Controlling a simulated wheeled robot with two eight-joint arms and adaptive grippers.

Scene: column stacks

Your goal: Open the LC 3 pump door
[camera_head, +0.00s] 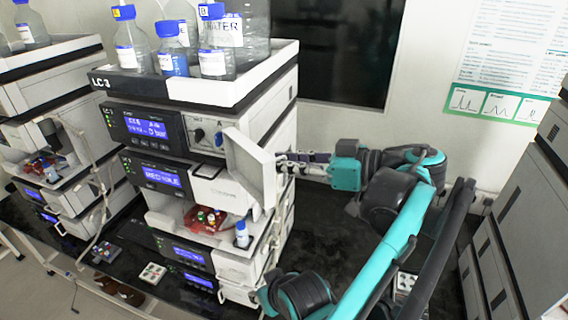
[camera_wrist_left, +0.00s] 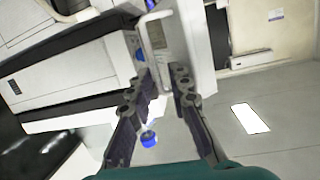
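The LC 3 pump (camera_head: 150,130) is the upper module of the middle stack, with a blue lit display. Its white door (camera_head: 250,165) stands swung out from the front at the right side, showing its inner face to the head view. My left gripper (camera_head: 290,163) is just right of the door, on its outer side. In the left wrist view, the gripper's fingers (camera_wrist_left: 162,82) are apart, with the white door (camera_wrist_left: 178,40) and a thin loop handle (camera_wrist_left: 153,45) at their tips. Whether the fingers touch the handle is unclear. My right gripper is not in view.
Solvent bottles (camera_head: 212,45) stand in the tray (camera_head: 190,88) on top. Below the pump is a module with a lit display (camera_head: 160,175) and an open bay of vials (camera_head: 205,218). Another stack (camera_head: 40,110) stands left; grey units (camera_head: 520,220) stand right.

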